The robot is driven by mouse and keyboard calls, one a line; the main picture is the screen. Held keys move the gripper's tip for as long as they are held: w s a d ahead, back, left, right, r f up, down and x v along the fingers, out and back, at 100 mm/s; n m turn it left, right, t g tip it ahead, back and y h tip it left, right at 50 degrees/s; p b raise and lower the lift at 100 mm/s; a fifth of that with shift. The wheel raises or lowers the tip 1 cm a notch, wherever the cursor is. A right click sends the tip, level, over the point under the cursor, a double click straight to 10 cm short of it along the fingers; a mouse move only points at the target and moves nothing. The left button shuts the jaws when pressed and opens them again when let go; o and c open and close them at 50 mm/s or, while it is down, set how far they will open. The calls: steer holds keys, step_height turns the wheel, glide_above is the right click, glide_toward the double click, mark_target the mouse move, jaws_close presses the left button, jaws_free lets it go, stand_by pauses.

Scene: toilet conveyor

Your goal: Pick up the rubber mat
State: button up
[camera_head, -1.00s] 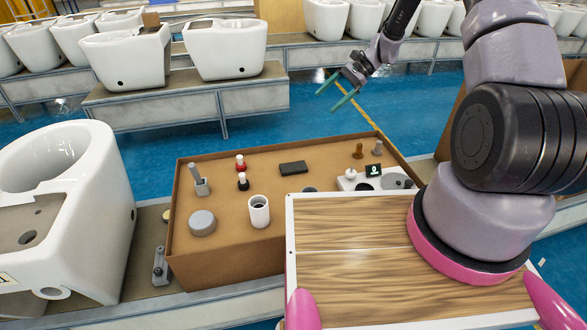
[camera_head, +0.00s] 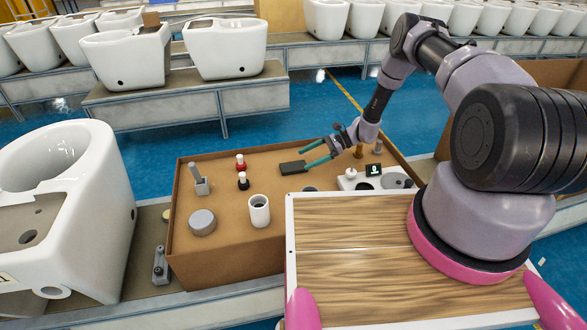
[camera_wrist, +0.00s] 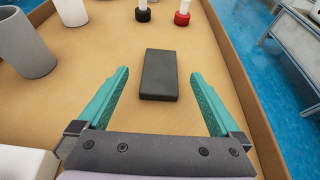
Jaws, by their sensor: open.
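The rubber mat is most likely the flat black rectangular block (camera_head: 292,168) lying on the brown box surface, towards its back edge. In the wrist view the block (camera_wrist: 160,75) lies flat, ahead of and between my two green fingers. My gripper (camera_head: 310,157) is open and empty, just to the right of the block in the head view. In the wrist view my gripper (camera_wrist: 158,92) has its fingers spread wider than the block. I cannot tell the exact height of the fingertips above the surface.
The box (camera_head: 225,262) has raised edges. Toilets stand around.

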mark_target(288, 167)
steer(key=x, duration=0.7)
steer(key=shift+w+f, duration=0.1)
steer(key=c, duration=1.4)
